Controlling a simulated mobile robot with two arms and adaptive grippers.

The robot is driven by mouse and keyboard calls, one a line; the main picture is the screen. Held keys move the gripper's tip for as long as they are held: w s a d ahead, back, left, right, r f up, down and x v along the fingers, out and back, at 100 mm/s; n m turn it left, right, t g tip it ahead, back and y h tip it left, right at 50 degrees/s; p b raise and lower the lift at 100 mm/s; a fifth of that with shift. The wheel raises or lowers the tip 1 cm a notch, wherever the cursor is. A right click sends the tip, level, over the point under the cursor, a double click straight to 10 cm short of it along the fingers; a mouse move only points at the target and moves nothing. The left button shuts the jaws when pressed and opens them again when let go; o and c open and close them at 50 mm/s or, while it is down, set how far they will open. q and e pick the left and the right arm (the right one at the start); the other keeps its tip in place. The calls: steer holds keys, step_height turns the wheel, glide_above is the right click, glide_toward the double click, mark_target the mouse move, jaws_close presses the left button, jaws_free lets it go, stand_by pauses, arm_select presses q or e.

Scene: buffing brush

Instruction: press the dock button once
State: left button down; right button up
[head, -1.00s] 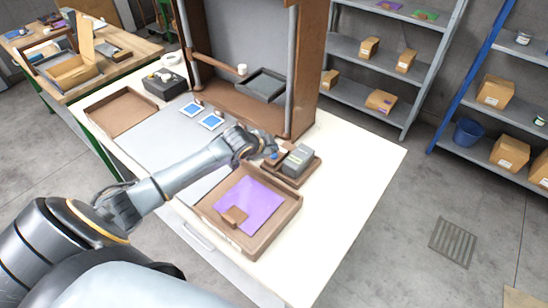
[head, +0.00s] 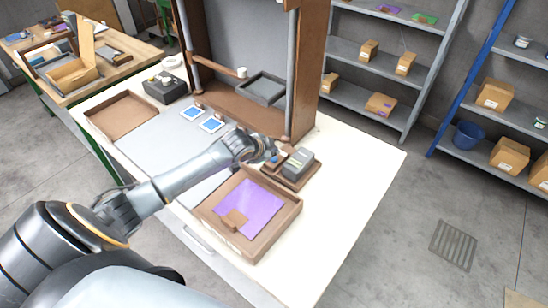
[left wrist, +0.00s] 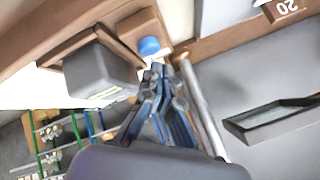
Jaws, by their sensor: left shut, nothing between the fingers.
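The dock is a brown wooden base (head: 293,182) on the white bench, with a grey block-shaped device (head: 299,163) on it. Its blue button (head: 274,158) shows at the left end of the dock. In the left wrist view the blue button (left wrist: 149,46) is just beyond my fingertips, beside the grey device (left wrist: 98,72). My left gripper (head: 268,152) is shut and empty, with its fingertips (left wrist: 165,66) close to the button. I cannot tell whether they touch it. My right gripper is not in view.
A wooden tray with a purple sheet (head: 255,203) lies in front of the dock. A brown cabinet frame (head: 303,70) with a metal post (head: 291,75) stands just behind my gripper. The bench's right part (head: 350,165) is clear.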

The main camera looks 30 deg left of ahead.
arm_select(q)
steer(key=shift+f, duration=0.15)
steer(key=shift+f, duration=0.25)
stand_by(0.6)
steer(key=shift+f, duration=0.55)
stand_by(0.4)
steer(key=shift+r, duration=0.1)
steer(key=shift+r+p, duration=0.85)
steer(key=shift+r, duration=0.1)
step_height(320, 180, up, 5)
steer(key=p, duration=0.5)
